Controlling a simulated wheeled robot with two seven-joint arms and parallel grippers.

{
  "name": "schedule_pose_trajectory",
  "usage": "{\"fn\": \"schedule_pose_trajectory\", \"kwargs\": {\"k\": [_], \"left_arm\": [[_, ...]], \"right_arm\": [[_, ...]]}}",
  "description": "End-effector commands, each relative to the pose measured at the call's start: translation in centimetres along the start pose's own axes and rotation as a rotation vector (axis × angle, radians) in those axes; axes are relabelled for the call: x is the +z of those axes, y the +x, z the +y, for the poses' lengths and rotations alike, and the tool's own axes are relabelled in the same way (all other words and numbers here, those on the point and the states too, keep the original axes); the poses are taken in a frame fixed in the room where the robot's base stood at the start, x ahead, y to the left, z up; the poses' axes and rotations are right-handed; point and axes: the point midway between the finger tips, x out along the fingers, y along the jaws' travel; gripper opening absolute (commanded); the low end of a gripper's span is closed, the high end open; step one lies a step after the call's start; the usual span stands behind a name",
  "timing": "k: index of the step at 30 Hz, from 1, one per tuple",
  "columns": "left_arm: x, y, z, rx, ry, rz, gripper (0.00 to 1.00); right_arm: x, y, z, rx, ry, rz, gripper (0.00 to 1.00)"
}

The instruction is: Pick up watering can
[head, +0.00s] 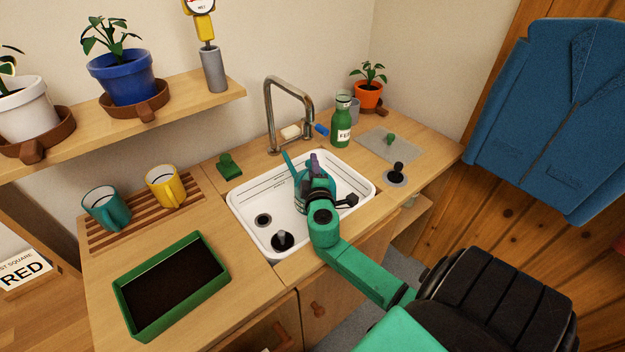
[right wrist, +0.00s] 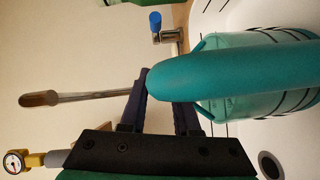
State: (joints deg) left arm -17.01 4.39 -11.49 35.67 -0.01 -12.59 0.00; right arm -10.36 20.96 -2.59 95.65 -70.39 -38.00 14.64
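The teal watering can (head: 318,183) is in the white sink (head: 352,171), its thin spout pointing up and left. My right gripper (head: 316,168) is over the can, and its arm comes in from the lower right. In the right wrist view, the can's thick teal handle (right wrist: 225,73) crosses the dark fingers of my right gripper (right wrist: 162,98). The fingers stand apart with a narrow gap. The handle hides part of the fingertips, so I cannot tell whether they clamp it. My left gripper is not in view.
A metal faucet (head: 270,110) rises behind the sink. A green bottle (head: 341,122) and an orange plant pot (head: 368,95) stand behind it. A green planter box (head: 120,300), a teal mug (head: 107,211) and a yellow mug (head: 163,187) are to the left.

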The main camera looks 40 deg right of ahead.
Motion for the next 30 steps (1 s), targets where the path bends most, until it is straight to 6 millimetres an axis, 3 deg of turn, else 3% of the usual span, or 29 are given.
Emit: {"fn": "schedule_pose_trajectory", "kwargs": {"k": [2, 30], "left_arm": [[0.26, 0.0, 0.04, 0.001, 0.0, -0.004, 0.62], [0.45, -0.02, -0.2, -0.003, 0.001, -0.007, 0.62]], "right_arm": [[-0.01, -0.02, 0.01, 0.0, 0.0, 0.0, 0.0], [-0.01, -0.03, 0.03, 0.001, 0.0, 0.0, 0.0]]}}
